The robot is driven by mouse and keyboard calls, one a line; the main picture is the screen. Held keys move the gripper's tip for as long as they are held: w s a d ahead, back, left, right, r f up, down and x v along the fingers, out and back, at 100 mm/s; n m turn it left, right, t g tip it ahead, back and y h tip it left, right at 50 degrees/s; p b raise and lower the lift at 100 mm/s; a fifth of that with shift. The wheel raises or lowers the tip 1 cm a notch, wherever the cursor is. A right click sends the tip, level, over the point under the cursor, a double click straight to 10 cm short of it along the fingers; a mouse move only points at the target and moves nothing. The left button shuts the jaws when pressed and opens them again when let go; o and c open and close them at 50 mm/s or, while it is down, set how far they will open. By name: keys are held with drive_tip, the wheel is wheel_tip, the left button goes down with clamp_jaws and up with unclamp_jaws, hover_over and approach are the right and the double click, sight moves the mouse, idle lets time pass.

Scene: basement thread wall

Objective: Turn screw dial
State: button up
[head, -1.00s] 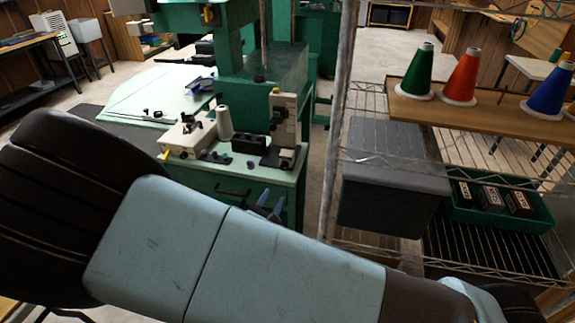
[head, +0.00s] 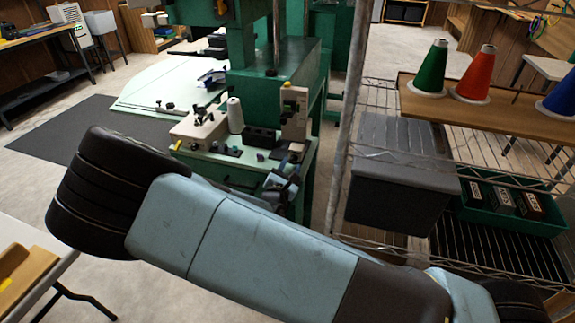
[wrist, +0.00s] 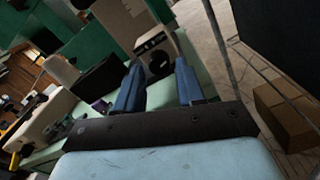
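A cream machine block with a round black dial (wrist: 158,62) stands at the right corner of the green table, and the dial lies between my fingers in the wrist view. In the head view its tall cream body (head: 294,112) shows, but the dial is too small to make out surely. My gripper (wrist: 160,72) is open, with two blue fingers apart and nothing seen between them but the view of the dial and table beyond. In the head view my gripper (head: 283,180) is at the table's front right corner, just before the machine. Contact with the dial cannot be told.
On the green table (head: 228,172) stand a white thread cone (head: 235,115) and a cream unit (head: 198,130). A wire shelf at right holds a dark grey bin (head: 400,175), a green tray (head: 510,222) and coloured thread cones (head: 431,68). A cardboard box (wrist: 285,115) is at right in the wrist view.

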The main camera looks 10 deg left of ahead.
drive_tip(key=shift+w, duration=0.75)
